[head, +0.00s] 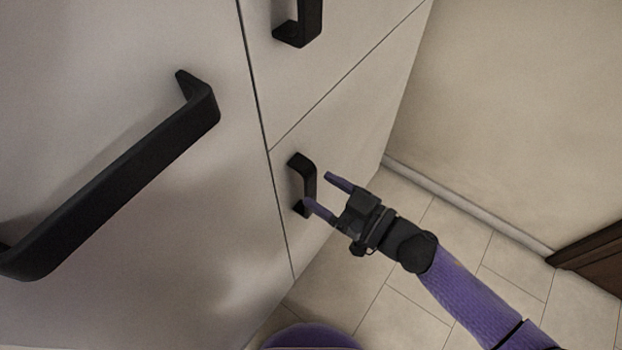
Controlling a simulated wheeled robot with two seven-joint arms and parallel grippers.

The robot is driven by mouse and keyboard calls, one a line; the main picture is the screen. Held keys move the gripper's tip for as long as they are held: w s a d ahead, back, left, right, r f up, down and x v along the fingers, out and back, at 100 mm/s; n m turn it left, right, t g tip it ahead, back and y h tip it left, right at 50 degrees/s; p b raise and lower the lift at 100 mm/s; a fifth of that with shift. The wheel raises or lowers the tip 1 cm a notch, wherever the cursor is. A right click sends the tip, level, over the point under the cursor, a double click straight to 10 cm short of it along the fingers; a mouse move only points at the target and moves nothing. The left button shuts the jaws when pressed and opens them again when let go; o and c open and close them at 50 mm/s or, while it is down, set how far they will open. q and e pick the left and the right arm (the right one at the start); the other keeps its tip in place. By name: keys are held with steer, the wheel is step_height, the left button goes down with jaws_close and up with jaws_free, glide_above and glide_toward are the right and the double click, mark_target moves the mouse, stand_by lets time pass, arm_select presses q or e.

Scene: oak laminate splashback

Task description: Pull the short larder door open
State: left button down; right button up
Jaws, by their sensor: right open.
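The short larder door (335,150) is a pale, flat panel at the lower right of the tall cabinet front, and it looks shut. Its black bar handle (308,180) stands upright near the door's left edge. My right gripper (317,189) is open, with its two purple fingertips close to the handle's right side. The lower finger overlaps the handle's lower part in the picture; I cannot tell whether they touch. My left gripper is not in view.
A large door (130,50) with a long black handle (120,185) fills the left. Another panel above the short door carries a black handle (298,22). A beige wall (510,100) with a skirting board (470,205) stands at right. Tiled floor (400,315) is clear; a dark wooden piece (592,258) sits at the right edge.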

mark_target(312, 185)
steer(key=x, duration=0.3)
steer(key=shift+w+a, duration=0.1)
steer(key=shift+a, duration=0.05)
jaws_close()
stand_by(0.7)
stand_by(0.4)
